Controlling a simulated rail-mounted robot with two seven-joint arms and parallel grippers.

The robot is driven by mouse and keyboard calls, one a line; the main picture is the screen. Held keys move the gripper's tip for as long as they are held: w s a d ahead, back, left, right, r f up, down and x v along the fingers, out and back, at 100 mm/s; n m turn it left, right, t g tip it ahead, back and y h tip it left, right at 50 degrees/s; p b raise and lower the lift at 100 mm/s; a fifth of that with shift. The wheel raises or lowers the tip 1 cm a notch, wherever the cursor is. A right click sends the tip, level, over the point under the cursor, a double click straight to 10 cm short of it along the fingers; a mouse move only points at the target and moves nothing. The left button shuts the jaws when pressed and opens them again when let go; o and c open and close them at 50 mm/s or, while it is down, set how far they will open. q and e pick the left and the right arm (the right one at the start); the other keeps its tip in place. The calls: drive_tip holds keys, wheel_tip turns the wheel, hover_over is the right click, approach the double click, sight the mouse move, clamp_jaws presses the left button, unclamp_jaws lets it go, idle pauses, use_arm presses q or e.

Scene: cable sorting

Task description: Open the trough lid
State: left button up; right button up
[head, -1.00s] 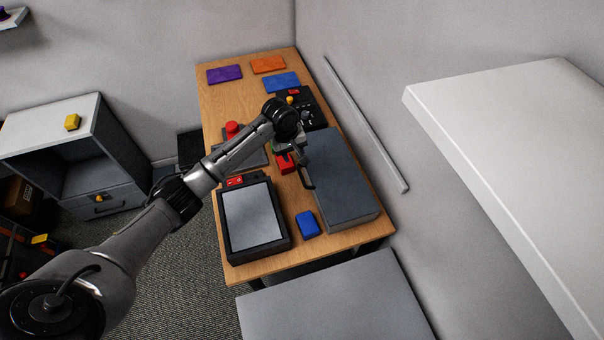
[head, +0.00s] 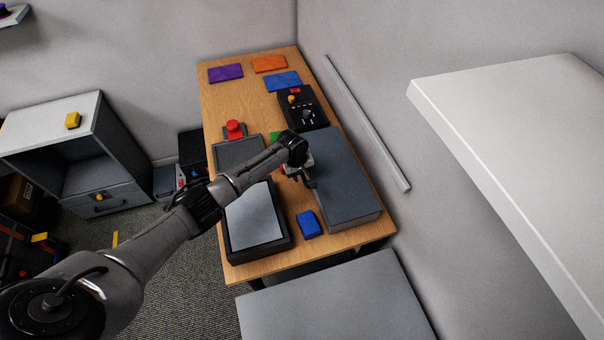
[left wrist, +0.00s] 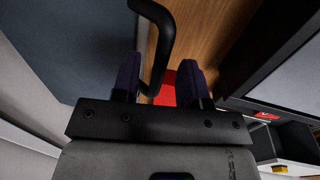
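The trough (head: 344,185) is a long box at the right side of the wooden table, with its dark grey lid (head: 335,160) lying flat and shut. My left gripper (head: 308,182) is at the lid's left edge. In the left wrist view, the black lid handle (left wrist: 166,38) curves in from the top, and its end shows between the two dark fingertips of the left gripper (left wrist: 158,80). The fingers are apart, with gaps beside the handle. In the head view my gripper hides the handle. My right gripper is in neither view.
A grey-screened device (head: 255,220) and a blue block (head: 308,223) are near the table's front. A red block (left wrist: 167,85) lies beneath the fingers. A black control box (head: 303,108) is behind the trough. A wall (head: 420,210) rises to the right.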

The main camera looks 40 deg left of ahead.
use_arm(q)
drive_tip(key=shift+c, duration=0.3)
clamp_jaws()
idle(0.4)
